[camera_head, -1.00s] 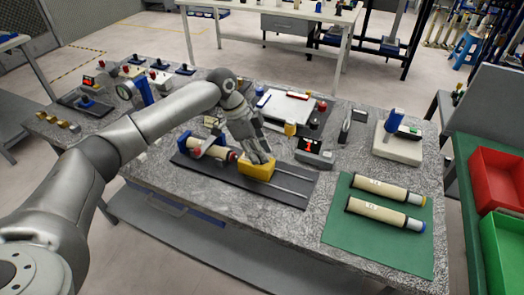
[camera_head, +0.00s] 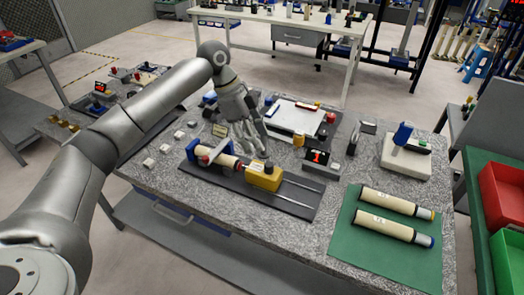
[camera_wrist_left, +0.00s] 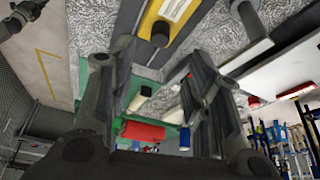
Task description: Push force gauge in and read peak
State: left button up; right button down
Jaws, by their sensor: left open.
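The force gauge looks to be the yellow block (camera_head: 263,175) on two rails of a dark base plate (camera_head: 225,182). To its left a cream cylinder with red bands (camera_head: 219,157) sits in a blue clamp (camera_head: 196,152); I cannot tell whether block and cylinder touch. A readout box (camera_head: 318,158) behind the rails shows red digits too small to read. My left gripper (camera_head: 260,149) is open and empty, just behind and above the block, seemingly apart from it. The yellow block also shows in the left wrist view (camera_wrist_left: 178,12), beyond the open fingers (camera_wrist_left: 160,85). My right gripper is not in view.
A green mat (camera_head: 345,245) with two cream tubes (camera_head: 398,203) lies at the right. A white tray (camera_head: 292,117) stands behind the gripper, and a white-based blue device (camera_head: 402,137) at the back right. Small white blocks (camera_head: 164,150) lie at the left.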

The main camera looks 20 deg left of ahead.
pick_arm(q)
jog(key=shift+v, duration=1.45)
jog(key=shift+f, duration=0.1)
